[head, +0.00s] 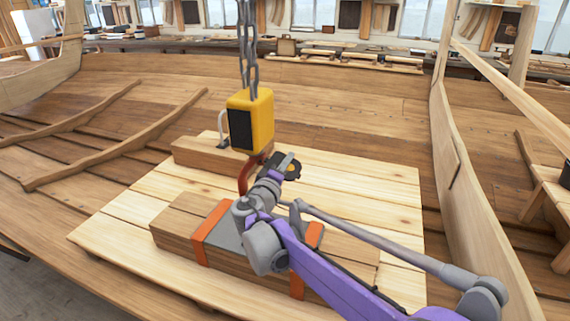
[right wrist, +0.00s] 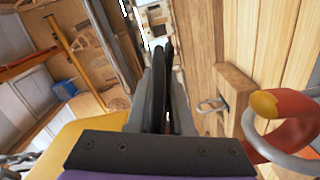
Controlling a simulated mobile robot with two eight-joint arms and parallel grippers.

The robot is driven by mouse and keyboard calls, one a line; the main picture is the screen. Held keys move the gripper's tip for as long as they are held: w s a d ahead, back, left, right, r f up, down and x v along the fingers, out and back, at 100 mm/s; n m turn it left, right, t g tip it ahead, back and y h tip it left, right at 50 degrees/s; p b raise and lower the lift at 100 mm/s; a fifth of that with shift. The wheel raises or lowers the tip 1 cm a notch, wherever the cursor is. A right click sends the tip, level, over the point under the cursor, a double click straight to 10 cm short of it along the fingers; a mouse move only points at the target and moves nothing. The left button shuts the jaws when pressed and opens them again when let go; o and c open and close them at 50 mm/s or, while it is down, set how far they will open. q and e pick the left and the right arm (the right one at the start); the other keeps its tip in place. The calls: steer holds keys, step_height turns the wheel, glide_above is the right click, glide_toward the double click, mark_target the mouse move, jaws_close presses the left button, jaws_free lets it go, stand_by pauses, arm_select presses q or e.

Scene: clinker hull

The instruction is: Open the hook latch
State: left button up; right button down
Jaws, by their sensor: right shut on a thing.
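The red hook (head: 246,177) hangs under the yellow hoist block (head: 258,121) on a chain. In the right wrist view the curved orange-red hook (right wrist: 312,108) with its yellow tip is at the right, and the yellow block (right wrist: 85,137) at the lower left. My right gripper (head: 291,166) is beside the hook, just below the block. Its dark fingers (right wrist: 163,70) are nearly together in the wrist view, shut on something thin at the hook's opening. The latch itself is hidden by the fingers. My left gripper is out of view.
A strapped timber bundle (head: 185,227) lies under the hook on a pale plank platform (head: 385,190). A wooden block (head: 200,155) with a metal fitting stands behind it. The chain (head: 248,60) hangs above. The hull's upright frame (head: 455,170) is at the right.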

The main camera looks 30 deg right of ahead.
step_height(320, 180, up, 2)
steer(key=n+p, duration=0.1)
steer(key=n, duration=0.2)
steer(key=shift+r+n, duration=0.15)
steer(key=shift+n, duration=0.25)
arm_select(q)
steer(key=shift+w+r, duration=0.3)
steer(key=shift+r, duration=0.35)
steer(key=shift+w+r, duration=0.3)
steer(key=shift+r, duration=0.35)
arm_select(e)
steer(key=shift+w+a+r+n, duration=0.1)
steer(key=shift+r+n, duration=0.4)
steer(key=shift+n, duration=0.55)
steer(key=shift+w+a+r+n, duration=0.1)
steer(key=shift+r+n, duration=0.4)
steer(key=shift+n, duration=0.55)
steer(key=c, duration=0.9)
jaws_free()
steer(key=shift+c, duration=0.2)
